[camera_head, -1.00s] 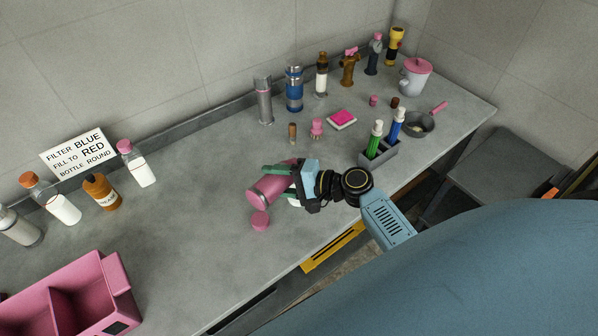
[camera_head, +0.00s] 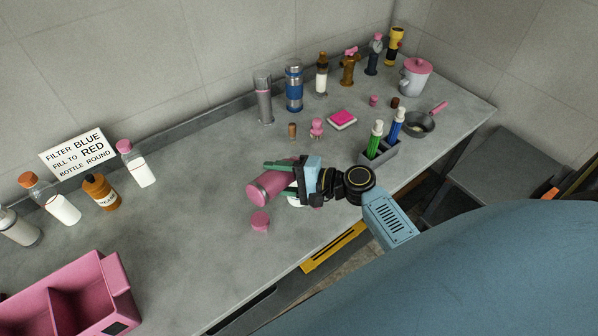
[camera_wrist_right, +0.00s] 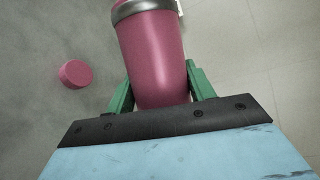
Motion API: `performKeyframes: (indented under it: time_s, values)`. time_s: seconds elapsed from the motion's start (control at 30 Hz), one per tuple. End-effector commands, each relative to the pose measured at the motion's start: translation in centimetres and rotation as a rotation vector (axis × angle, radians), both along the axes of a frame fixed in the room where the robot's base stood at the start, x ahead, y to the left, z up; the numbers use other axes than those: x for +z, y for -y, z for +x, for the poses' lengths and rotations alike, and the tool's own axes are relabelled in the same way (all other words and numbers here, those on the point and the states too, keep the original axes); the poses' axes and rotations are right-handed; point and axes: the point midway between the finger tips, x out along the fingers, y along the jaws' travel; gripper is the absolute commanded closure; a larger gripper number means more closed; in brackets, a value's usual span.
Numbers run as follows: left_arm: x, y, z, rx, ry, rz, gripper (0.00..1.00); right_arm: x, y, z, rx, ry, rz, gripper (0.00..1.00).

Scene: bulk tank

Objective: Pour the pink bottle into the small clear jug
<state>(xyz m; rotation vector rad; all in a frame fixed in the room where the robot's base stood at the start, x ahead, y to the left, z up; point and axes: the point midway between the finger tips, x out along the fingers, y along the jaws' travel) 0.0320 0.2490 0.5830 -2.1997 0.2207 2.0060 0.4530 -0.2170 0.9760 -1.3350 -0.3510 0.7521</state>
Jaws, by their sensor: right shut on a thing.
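A loose pink cap (camera_head: 260,221) lies on the counter, also in the wrist view (camera_wrist_right: 75,74). My left gripper is not in view.
The grey counter (camera_head: 190,220) is clear left of the bottle. A pink divided bin (camera_head: 122,285) stands at lower left, white bottles (camera_head: 142,170) along the back. A grey holder (camera_head: 378,160) with green and blue bottles stands right of my gripper.

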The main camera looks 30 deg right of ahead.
Motion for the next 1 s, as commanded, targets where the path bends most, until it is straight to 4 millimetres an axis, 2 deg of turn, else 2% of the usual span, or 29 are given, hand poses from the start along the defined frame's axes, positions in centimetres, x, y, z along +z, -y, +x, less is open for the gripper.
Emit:
performKeyframes:
  time_s: [1.0]
  values:
    - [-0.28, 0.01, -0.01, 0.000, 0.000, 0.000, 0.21, 0.76, 0.40, 0.16, 0.000, -0.034, 0.106, 0.77]
